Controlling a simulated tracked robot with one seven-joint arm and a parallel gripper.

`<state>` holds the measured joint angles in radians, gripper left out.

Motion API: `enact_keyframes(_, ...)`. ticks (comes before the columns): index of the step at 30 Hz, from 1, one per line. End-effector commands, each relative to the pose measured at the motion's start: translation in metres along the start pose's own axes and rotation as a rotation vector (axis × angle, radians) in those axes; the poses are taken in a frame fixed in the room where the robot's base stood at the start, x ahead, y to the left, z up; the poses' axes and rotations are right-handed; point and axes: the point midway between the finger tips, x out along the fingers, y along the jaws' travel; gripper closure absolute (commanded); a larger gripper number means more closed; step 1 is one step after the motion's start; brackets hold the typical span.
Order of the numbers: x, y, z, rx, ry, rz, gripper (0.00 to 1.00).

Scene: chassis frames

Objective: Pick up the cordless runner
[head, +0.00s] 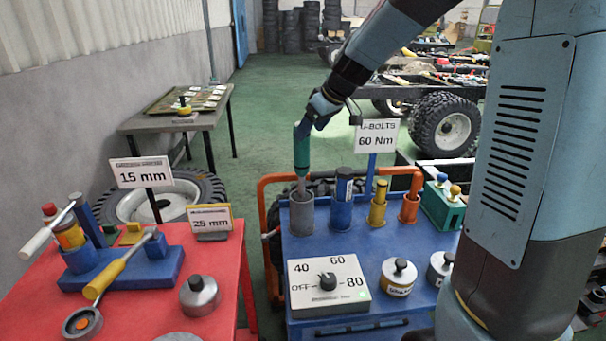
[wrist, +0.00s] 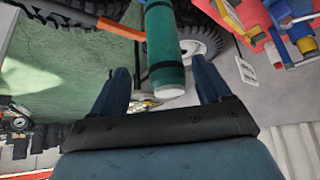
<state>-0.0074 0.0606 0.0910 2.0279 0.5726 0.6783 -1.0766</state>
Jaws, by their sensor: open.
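A teal cylindrical tool, which I take to be the cordless runner (head: 302,148), stands upright in a grey cup (head: 301,214) on the blue cart. Its lower shaft goes into the cup, so its tip is hidden. My gripper (head: 318,112) is at the top end of the tool, coming down from the upper right. In the wrist view the teal body (wrist: 165,50) shows between the two open fingers of my gripper (wrist: 162,78), with its pale end facing the palm. I cannot tell whether either finger touches it.
The blue cart (head: 352,243) also carries blue, yellow and orange holders beside the grey cup, a dial box (head: 328,284) and lidded pots. A sign reading 60 Nm (head: 377,136) stands close right of my gripper. A red table (head: 212,262) with tools is at left.

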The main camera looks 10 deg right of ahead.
Motion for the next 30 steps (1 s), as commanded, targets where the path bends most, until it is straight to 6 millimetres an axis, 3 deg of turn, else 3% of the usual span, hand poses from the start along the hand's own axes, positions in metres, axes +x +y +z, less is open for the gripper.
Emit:
enact_keyframes(7, 0.014, -0.003, -0.002, 0.000, 0.000, -0.001, 0.23)
enact_keyframes(15, 0.049, -0.006, -0.005, 0.000, -0.001, -0.001, 0.23)
enact_keyframes(23, 0.053, -0.006, -0.006, 0.000, 0.000, 0.000, 0.23)
enact_keyframes(30, 0.053, -0.006, -0.006, 0.000, 0.000, 0.000, 0.44)
